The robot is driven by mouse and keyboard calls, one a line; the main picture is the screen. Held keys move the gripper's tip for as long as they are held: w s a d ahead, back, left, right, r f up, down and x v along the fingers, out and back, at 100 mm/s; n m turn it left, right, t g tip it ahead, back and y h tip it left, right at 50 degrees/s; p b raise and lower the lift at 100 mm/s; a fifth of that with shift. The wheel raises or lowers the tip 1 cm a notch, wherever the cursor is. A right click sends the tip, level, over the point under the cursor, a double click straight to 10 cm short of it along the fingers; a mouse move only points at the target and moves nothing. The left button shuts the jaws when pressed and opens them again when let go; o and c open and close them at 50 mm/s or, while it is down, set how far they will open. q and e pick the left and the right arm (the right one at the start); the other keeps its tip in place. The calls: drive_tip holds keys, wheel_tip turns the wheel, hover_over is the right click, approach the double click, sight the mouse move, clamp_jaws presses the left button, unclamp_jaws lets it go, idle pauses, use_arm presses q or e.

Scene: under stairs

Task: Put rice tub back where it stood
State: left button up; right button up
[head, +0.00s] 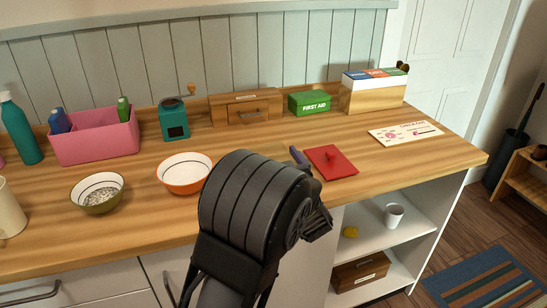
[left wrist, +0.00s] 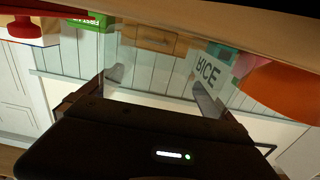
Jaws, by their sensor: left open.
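The rice tub is a clear box with a pale label reading RICE (left wrist: 208,73). It shows only in the left wrist view, where the picture is upside down. My arm hides it in the head view, if it is there. My left gripper (head: 318,222) is at the counter's front edge, near the shelf opening. In the left wrist view its two fingers (left wrist: 160,86) are spread apart, and one overlaps the label's edge. I cannot tell whether they touch the tub. My right gripper is not in view.
The wooden counter (head: 420,160) holds a red lid-like square with a knob (head: 330,161), an orange bowl (head: 186,186), a speckled bowl (head: 98,204), a pink caddy (head: 98,143) and a first aid box (head: 309,103). Shelves below hold a white cup (head: 394,215).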

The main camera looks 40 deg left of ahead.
use_arm(q)
drive_tip(key=shift+f+b, duration=0.35)
drive_tip(key=shift+b, duration=0.3)
drive_tip(key=v, duration=0.6)
drive_tip(key=p+v, duration=0.1)
drive_tip(key=v, duration=0.5)
drive_tip(key=shift+w+d+r, duration=0.1)
drive_tip(key=shift+w+r, duration=0.05)
drive_tip(key=shift+r, duration=0.1)
